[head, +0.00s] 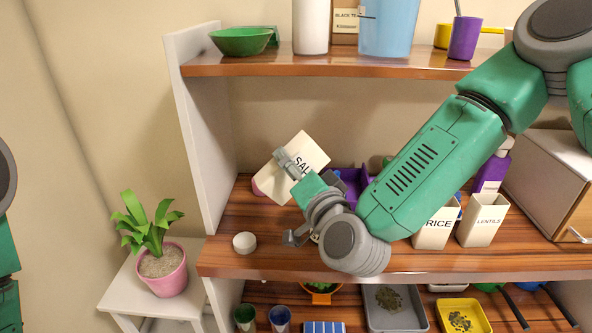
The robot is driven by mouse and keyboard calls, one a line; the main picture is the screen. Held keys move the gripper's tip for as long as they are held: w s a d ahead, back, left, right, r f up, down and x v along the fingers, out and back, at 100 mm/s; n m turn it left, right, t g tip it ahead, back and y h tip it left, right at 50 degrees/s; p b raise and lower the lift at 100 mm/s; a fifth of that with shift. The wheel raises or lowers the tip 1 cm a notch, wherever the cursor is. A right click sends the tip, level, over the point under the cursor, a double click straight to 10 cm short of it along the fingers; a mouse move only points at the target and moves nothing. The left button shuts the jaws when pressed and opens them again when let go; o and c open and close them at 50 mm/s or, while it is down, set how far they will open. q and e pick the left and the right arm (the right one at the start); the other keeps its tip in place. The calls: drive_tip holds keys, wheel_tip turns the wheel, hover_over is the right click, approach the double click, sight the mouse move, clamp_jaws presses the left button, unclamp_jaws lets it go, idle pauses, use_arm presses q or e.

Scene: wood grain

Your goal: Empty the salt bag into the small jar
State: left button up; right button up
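The salt bag (305,150), cream with dark lettering, is tilted above the middle shelf. My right gripper (289,163) comes in from the right and is shut on the salt bag, with a grey finger across its face. A small white round object (244,242), a lid or low jar, stands near the shelf's front left; I cannot tell which. A pink object (257,188) shows partly behind the bag's lower left corner. No small jar is clearly recognisable; the bag and my arm hide part of the shelf. My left gripper is out of view.
The rice bag (434,232) and lentils bag (482,222) stand right of my forearm. A purple bin (352,180) is behind the gripper. The upper shelf (330,66) runs above the bag. A potted plant (161,268) stands left. The middle shelf's front left is mostly clear.

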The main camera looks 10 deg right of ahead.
drive_tip(key=shift+a+r, duration=0.15)
drive_tip(key=shift+a, duration=0.3)
drive_tip(key=shift+d+f+m+b, duration=0.3)
drive_tip(key=shift+d+m+b, duration=0.1)
drive_tip(key=shift+d, duration=0.15)
drive_tip(key=shift+d+f+m+b, duration=0.25)
drive_tip(key=shift+d+m, duration=0.15)
drive_tip(key=shift+d, duration=0.15)
drive_tip(key=shift+d+f+m, duration=0.1)
drive_tip(key=shift+d+m, duration=0.35)
drive_tip(key=shift+m, duration=0.05)
drive_tip(key=shift+a, duration=0.9)
drive_tip(key=shift+a+b, duration=0.15)
drive_tip(key=shift+b, duration=0.15)
drive_tip(key=shift+d, duration=0.65)
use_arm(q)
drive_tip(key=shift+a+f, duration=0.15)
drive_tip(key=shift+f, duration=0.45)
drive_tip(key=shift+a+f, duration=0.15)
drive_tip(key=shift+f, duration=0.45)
use_arm(e)
drive_tip(key=shift+a, duration=1.1)
drive_tip(key=shift+d, duration=0.1)
